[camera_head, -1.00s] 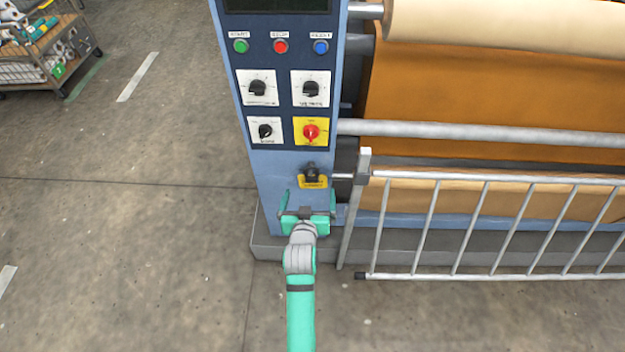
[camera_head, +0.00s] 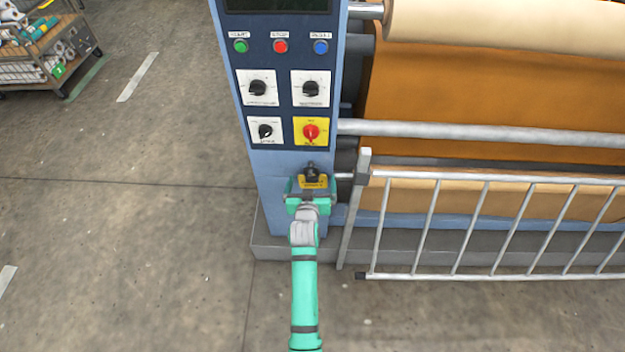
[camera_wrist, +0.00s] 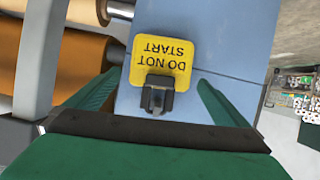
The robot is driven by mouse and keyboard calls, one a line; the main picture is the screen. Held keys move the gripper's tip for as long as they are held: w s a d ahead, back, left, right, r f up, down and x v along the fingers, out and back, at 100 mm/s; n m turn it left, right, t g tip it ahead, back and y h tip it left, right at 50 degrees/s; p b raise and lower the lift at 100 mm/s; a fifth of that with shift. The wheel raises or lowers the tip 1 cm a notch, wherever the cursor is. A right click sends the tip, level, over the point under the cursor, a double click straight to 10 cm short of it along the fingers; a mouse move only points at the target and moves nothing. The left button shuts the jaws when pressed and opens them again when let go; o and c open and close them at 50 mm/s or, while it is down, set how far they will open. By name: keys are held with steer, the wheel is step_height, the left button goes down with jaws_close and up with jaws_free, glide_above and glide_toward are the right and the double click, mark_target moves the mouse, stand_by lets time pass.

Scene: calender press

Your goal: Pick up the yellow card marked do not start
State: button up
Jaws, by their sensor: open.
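The yellow card (camera_wrist: 161,58) reads DO NOT START and shows upside down in the wrist view. It is held at a black clip or holder (camera_wrist: 156,95) on the blue panel. In the head view the card (camera_head: 313,183) sits low on the panel, below the red and yellow switch, partly hidden by my gripper. My gripper (camera_head: 309,186) is open in front of it. In the wrist view the green fingers (camera_wrist: 158,92) stand on either side of the card and holder, with gaps between. I cannot tell whether anything touches.
The blue control panel (camera_head: 268,168) carries buttons, dials and a red switch (camera_head: 311,132). A metal guard rail (camera_head: 480,179) stands to the right, its post close to my gripper. Rollers with orange sheet (camera_head: 490,90) lie behind it. The floor at left is clear; a loaded cart (camera_head: 45,50) stands far left.

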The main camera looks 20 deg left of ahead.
steer(key=c, duration=1.1)
steer(key=shift+r, duration=0.15)
steer(key=shift+r, duration=0.6)
steer(key=s+d, duration=0.1)
steer(key=s, duration=0.4)
steer(key=s+d, duration=0.2)
steer(key=s, duration=0.4)
steer(key=s+d, duration=0.1)
steer(key=s, duration=0.5)
steer(key=shift+s+d, duration=0.15)
steer(key=shift+s, duration=0.1)
